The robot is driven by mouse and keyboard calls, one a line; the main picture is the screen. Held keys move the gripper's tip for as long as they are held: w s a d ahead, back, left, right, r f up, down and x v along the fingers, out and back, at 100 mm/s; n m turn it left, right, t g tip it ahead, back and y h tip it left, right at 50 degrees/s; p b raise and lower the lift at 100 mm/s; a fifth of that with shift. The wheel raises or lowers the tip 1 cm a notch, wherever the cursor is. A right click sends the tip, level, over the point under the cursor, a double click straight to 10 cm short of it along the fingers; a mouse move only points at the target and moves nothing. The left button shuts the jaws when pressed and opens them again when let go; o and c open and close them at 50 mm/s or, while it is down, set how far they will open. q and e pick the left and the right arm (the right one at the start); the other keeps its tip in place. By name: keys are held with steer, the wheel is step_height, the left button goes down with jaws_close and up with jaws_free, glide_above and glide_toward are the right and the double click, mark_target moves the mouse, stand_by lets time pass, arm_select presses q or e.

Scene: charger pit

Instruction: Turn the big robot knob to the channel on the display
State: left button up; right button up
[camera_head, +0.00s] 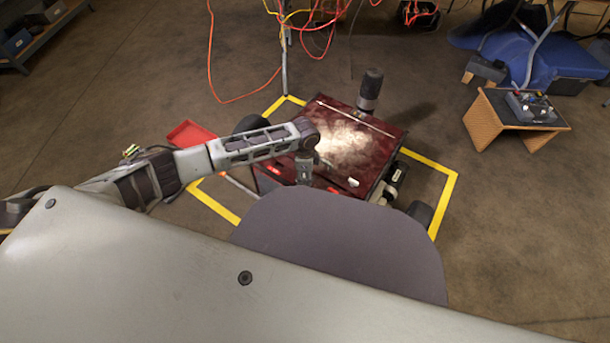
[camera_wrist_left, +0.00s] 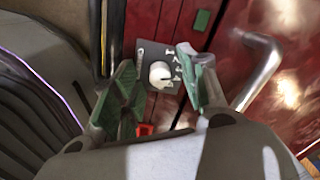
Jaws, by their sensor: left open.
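The big robot (camera_head: 365,135) is a dark red, glossy box on wheels inside a yellow floor outline. In the left wrist view its knob (camera_wrist_left: 160,74) is white and round, on a dark plate (camera_wrist_left: 146,52) with white marks. My left gripper (camera_head: 304,172) reaches down at the robot's near left side. In the left wrist view its green-padded fingers (camera_wrist_left: 157,68) are open, one on each side of the knob; I cannot tell whether they touch it. A small green rectangle (camera_wrist_left: 202,20) sits above the plate; no channel is readable. My right gripper is not in view.
A bent metal handle (camera_wrist_left: 258,70) stands out right of the knob. A dark cylinder (camera_head: 370,88) rises at the robot's back. A red tray-like piece (camera_head: 188,134) lies to the left. A wooden stand (camera_head: 500,118) with a controller is at the right. Orange cables (camera_head: 212,75) hang behind.

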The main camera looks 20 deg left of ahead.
arm_select(q)
jaws_close()
stand_by(0.3)
steer(key=shift+r+p, duration=0.1)
steer(key=shift+p, duration=0.25)
